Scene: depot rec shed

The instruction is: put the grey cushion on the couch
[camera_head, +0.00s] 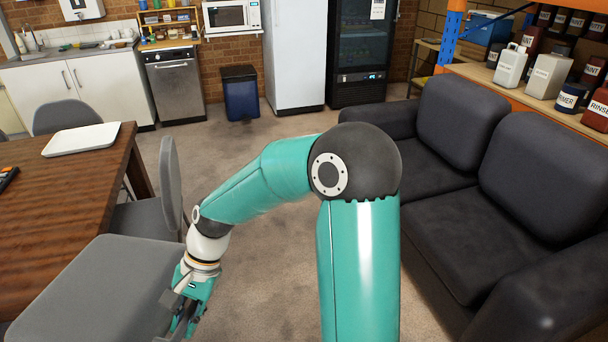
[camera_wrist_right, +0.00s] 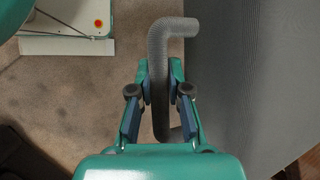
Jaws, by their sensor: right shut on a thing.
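The grey cushion (camera_head: 90,295) is a broad, flat slab at the lower left of the head view, cut off by the bottom edge. Its grey side fills the right of the right wrist view (camera_wrist_right: 245,80). My right gripper (camera_head: 183,315) is at the cushion's right edge. In the wrist view its fingers (camera_wrist_right: 160,95) are shut around a bent grey handle (camera_wrist_right: 165,35) beside the cushion. What lies under the cushion is hidden. The dark couch (camera_head: 445,245) stands at the right with its seat clear. My left gripper is out of view.
A wooden table (camera_head: 60,190) with a white tray (camera_head: 82,139) and grey chairs (camera_head: 150,215) stands at the left, close to the cushion. Open carpet (camera_head: 270,245) lies between table and couch. A shelf (camera_head: 510,92) with bottles and cans is behind the couch.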

